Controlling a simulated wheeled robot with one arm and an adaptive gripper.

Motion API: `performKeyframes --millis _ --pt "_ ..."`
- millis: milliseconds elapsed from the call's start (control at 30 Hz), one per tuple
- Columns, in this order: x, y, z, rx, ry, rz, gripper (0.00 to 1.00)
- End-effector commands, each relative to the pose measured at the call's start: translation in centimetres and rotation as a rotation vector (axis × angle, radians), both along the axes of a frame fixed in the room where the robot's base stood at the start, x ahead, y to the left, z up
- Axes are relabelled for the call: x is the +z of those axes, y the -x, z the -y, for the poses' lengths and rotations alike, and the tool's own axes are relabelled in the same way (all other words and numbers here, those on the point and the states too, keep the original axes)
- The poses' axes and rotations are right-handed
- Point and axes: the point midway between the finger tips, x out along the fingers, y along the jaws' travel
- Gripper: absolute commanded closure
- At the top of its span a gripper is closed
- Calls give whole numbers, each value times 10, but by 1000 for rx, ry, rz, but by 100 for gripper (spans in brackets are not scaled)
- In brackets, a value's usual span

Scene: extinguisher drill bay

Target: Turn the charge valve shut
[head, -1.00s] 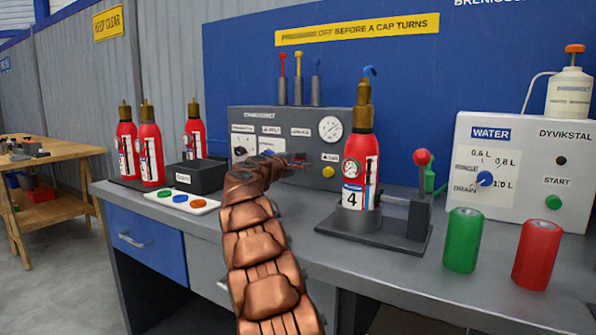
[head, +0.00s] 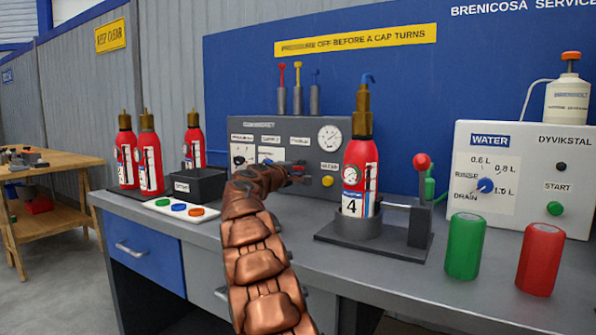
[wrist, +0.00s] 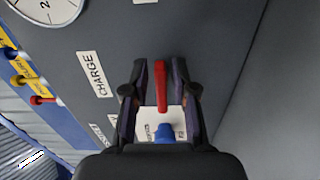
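The charge valve shows as a red lever handle (wrist: 161,85) on the grey panel, with a CHARGE label (wrist: 95,73) beside it in the wrist view. My gripper (wrist: 160,92) has its two dark fingers on either side of the red handle, with a gap showing on each side. In the head view my gripper (head: 297,172) is at the front of the grey control panel (head: 250,126), left of the extinguisher marked 4 (head: 352,180). My arm hides part of the panel there.
A blue knob (wrist: 165,131) sits close below the red handle in the wrist view. The pressure gauge (head: 330,138) and yellow button (head: 327,181) are on the panel. A black box (head: 200,186) and a tray of coloured discs (head: 160,205) lie left of my arm.

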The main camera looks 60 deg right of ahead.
Motion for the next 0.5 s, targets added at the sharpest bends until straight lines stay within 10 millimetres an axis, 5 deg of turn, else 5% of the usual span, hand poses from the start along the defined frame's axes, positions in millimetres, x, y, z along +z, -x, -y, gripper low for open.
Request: performKeyframes --millis 500 --pt "0 -1 -6 1 -1 -2 62"
